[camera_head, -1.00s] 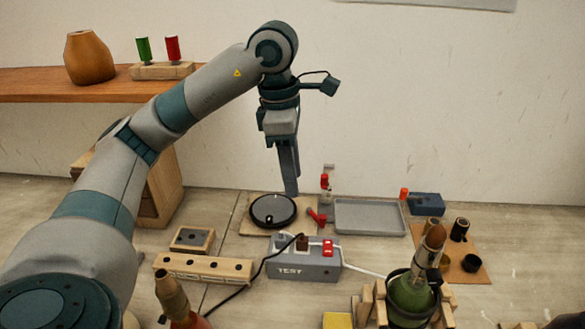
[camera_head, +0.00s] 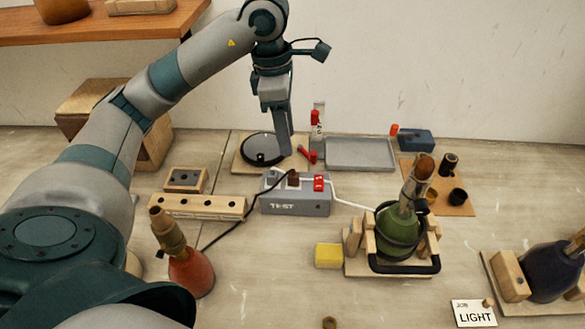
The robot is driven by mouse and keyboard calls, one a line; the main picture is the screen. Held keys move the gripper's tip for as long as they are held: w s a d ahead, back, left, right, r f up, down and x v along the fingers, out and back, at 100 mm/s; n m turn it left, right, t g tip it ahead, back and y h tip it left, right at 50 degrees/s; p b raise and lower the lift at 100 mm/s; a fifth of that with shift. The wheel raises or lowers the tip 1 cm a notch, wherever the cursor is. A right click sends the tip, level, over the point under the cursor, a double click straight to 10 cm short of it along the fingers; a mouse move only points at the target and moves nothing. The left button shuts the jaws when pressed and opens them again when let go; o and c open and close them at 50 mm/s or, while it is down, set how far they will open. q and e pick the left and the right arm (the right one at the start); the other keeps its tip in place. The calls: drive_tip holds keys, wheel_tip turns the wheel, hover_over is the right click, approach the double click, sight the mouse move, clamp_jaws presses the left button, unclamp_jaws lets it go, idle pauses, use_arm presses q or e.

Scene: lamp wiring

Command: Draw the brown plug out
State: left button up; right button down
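The brown plug (camera_head: 293,178) stands upright in the top of the grey test box (camera_head: 296,203) marked TEST. A black cord runs from the plug down to the left toward the red lamp base (camera_head: 191,272). A red switch (camera_head: 319,183) sits on the box to the right of the plug. My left gripper (camera_head: 285,150) points down behind the box, above and apart from the plug, near the round black disc. Its fingers show edge-on, so I cannot tell whether it is open or shut. My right gripper is not in view.
A wooden block with holes (camera_head: 198,206) lies left of the box. The black disc (camera_head: 262,149) and grey tray (camera_head: 360,153) lie behind. A green lamp base (camera_head: 398,236) in a wooden cradle and a yellow block (camera_head: 328,256) stand in front, to the right.

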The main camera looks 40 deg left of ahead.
sight(294, 174)
use_arm(q)
drive_tip(key=f, duration=0.3)
drive_tip(key=f+p, duration=0.1)
drive_tip(key=f, duration=0.3)
drive_tip(key=d+f+p, duration=0.1)
drive_tip(key=f, duration=0.3)
drive_tip(key=shift+w+d+f, duration=0.1)
drive_tip(key=shift+w, duration=0.25)
clamp_jaws()
drive_tip(key=c, duration=0.9)
unclamp_jaws()
clamp_jaws()
drive_tip(key=shift+r, duration=0.5)
drive_tip(key=shift+r, duration=0.15)
drive_tip(key=shift+r, duration=0.2)
